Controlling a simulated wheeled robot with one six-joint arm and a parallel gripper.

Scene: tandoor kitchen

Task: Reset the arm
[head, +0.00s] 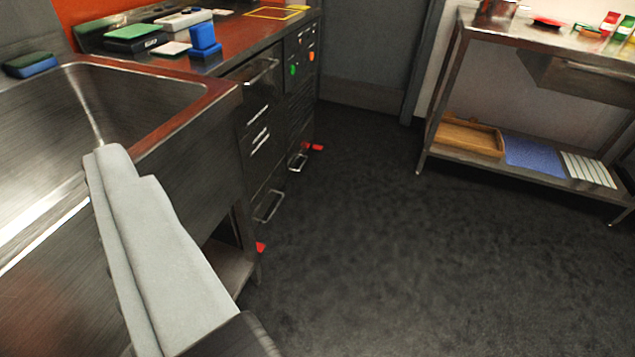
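The task names my arm and no other object. I cannot make out my gripper or its fingers in the head view. A dark rounded shape (240,340) cuts in at the bottom edge, left of the middle, and I cannot tell what it is. A long grey folded cloth (165,255) lies close to the camera at the lower left, in front of the sink. Its lower end runs behind the dark shape, and I cannot tell what bears it.
A steel sink (185,135) fills the left, with a sponge (30,64) on its rim. A counter (240,48) with drawers adjoins it, holding a blue block (204,38). A steel shelf table (480,176) stands at the right. The dark floor (400,260) between is clear.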

